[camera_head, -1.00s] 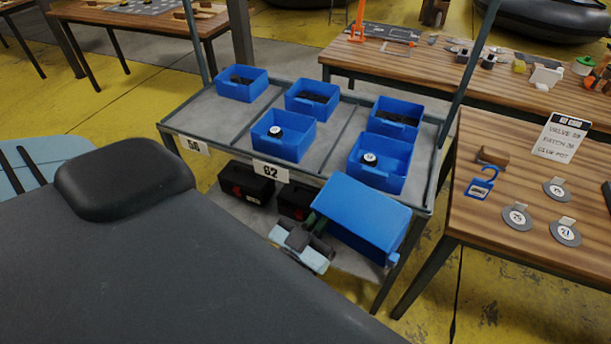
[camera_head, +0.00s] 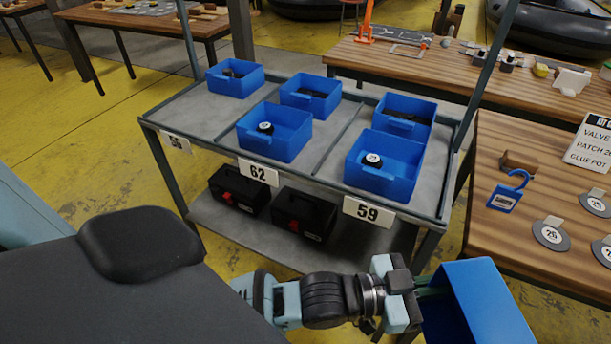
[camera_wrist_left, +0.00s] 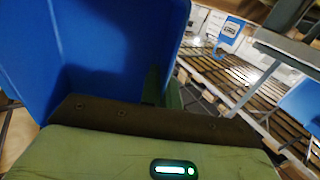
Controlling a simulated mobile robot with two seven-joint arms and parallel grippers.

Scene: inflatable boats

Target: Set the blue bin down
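The blue bin (camera_head: 478,305) is in the air at the lower right of the head view, cut off by the bottom edge and tilted. My left gripper (camera_head: 428,290) is shut on its left side. The bin also fills the upper left of the left wrist view (camera_wrist_left: 105,45), with a green finger (camera_wrist_left: 170,97) against its wall. I cannot tell what is inside it. My right gripper is not in view.
A grey rack (camera_head: 215,132) holds several other blue bins on top, with labels 62 (camera_head: 258,172) and 59 (camera_head: 368,212) on its front. Two black toolboxes (camera_head: 303,213) stand on its lower shelf. A wooden table (camera_head: 490,215) with a blue hook tag (camera_head: 507,195) and grey discs is at the right.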

